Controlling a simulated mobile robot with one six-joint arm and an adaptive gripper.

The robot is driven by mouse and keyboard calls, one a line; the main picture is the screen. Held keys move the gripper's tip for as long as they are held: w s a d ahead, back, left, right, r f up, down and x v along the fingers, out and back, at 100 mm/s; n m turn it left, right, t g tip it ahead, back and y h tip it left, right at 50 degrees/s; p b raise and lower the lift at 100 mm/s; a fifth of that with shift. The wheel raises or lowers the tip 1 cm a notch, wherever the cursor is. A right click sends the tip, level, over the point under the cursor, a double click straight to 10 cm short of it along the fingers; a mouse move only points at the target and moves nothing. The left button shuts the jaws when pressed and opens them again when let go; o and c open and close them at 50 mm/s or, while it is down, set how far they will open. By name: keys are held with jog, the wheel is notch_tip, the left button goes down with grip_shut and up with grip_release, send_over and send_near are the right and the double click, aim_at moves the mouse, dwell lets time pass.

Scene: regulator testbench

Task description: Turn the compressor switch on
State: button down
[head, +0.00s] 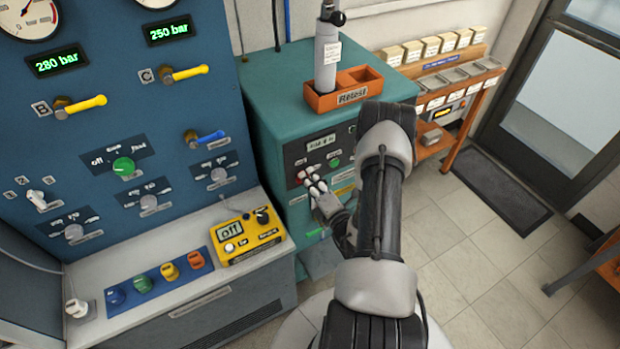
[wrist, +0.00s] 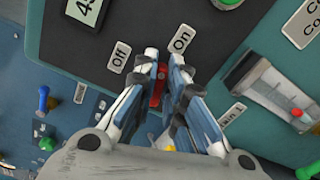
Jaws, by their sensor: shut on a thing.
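The compressor is the teal cabinet (head: 270,105) with a dark control panel (head: 310,145) on its front. In the wrist view the compressor switch is a small red lever (wrist: 159,84) between the "Off" label (wrist: 119,56) and the "On" label (wrist: 181,39). My gripper (wrist: 162,70) is shut on the red lever, one finger on each side of it. Which label the lever points to cannot be told, as the fingers hide much of it. In the head view my gripper (head: 315,185) is at the panel's lower left part, and the switch is mostly covered.
A green button (wrist: 227,2) and a lit display (wrist: 88,12) are on the same panel. An orange "Retest" tray (head: 343,97) stands on the cabinet. A yellow meter (head: 246,237) sits on the bench at left.

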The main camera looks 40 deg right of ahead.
jog(key=shift+f+m, duration=0.15)
jog(key=shift+m, duration=1.45)
jog(key=c, duration=1.7)
grip_release()
jog(key=shift+o, duration=0.2)
jog(key=v, duration=1.2)
